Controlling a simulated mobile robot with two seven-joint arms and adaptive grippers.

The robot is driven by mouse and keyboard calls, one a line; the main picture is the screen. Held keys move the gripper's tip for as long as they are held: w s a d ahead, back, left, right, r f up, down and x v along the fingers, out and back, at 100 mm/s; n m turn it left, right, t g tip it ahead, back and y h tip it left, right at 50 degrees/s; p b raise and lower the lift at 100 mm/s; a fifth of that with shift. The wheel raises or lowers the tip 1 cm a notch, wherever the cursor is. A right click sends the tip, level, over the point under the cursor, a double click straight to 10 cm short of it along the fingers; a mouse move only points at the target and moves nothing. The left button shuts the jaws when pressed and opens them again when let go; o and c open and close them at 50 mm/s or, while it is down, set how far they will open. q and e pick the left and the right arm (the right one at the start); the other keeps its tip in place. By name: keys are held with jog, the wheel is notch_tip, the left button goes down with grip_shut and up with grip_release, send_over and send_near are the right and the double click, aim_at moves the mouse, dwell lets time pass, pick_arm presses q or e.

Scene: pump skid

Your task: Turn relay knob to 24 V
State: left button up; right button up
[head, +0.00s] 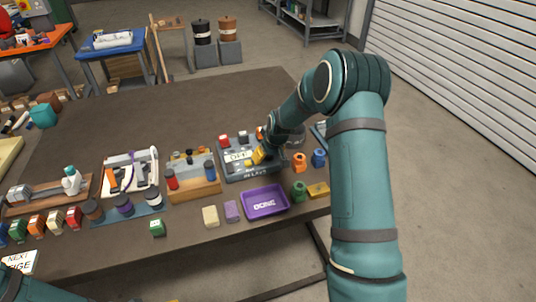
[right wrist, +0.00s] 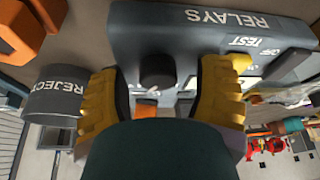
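The grey relay box (head: 262,173) stands on the dark table in the head view, with a white label plate reading OFF (head: 237,156). In the right wrist view the relay box (right wrist: 205,22) shows the words RELAYS, TEST and OFF. A round black knob (right wrist: 157,70) stands out from it. My right gripper (head: 261,153) is at the box; in the right wrist view its yellow fingers (right wrist: 160,82) are open on either side of the knob, with gaps visible. The knob's pointer and setting are hidden. Of my left arm only a part shows at the bottom left; its gripper state is unclear.
A dark cup marked REJECT (right wrist: 67,92) stands close beside a finger. A purple tray (head: 264,211), orange part (head: 299,162), blue part (head: 319,158) and green part (head: 299,190) lie near the box.

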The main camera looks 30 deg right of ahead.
jog(key=v, duration=1.2)
jog(key=shift+s, duration=0.1)
